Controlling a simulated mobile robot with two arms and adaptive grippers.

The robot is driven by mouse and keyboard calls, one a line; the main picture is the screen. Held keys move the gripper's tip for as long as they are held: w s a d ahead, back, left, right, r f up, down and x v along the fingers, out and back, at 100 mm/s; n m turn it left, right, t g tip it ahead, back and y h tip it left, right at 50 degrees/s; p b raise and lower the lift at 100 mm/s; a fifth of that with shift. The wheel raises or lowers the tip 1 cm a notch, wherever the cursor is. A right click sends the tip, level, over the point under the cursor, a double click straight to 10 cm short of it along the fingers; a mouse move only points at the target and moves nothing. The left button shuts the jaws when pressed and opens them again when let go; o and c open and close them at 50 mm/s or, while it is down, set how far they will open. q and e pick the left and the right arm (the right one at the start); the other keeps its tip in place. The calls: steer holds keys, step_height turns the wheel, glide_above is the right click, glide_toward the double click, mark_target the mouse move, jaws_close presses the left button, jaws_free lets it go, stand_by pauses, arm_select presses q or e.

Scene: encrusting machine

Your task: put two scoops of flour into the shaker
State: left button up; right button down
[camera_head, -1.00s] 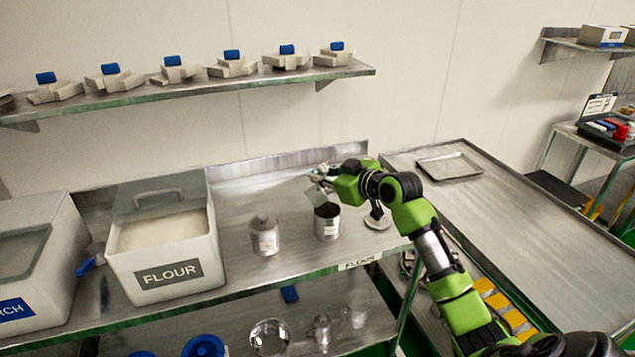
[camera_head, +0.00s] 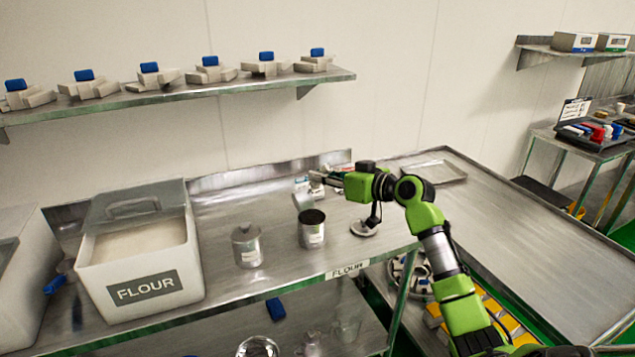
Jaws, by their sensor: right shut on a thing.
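The white flour bin (camera_head: 178,287) stands on the left of the steel table, its lid raised and pale flour (camera_head: 140,241) inside. An open metal shaker (camera_head: 312,234) stands upright to its right; its inside looks dark and its contents cannot be told. A round metal lid (camera_head: 363,229) lies right of it. My right gripper (camera_head: 318,181) is shut on a small metal scoop (camera_head: 302,201), just behind and above the shaker's left rim. The scoop looks tilted; whether it holds flour cannot be told. My left gripper is not in view.
A second, closed metal can (camera_head: 247,248) stands between bin and open shaker. Small packets (camera_head: 340,185) lie at the back behind my gripper. A shallow tray (camera_head: 438,172) lies on the right table. A wall shelf (camera_head: 210,88) with blue-topped parts hangs above.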

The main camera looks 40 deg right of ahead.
steer(key=s+d+f+m+t+y+b, duration=0.1)
steer(key=d+f+m+t+b, duration=0.1)
steer(key=d+m+b, duration=0.3)
steer(key=d+b, duration=0.1)
steer(key=b, duration=0.2)
steer(key=shift+f+b, duration=0.2)
steer(key=shift+b, duration=0.2)
stand_by(0.7)
steer(key=shift+s+d, duration=0.1)
steer(key=shift+r, duration=0.1)
stand_by(1.3)
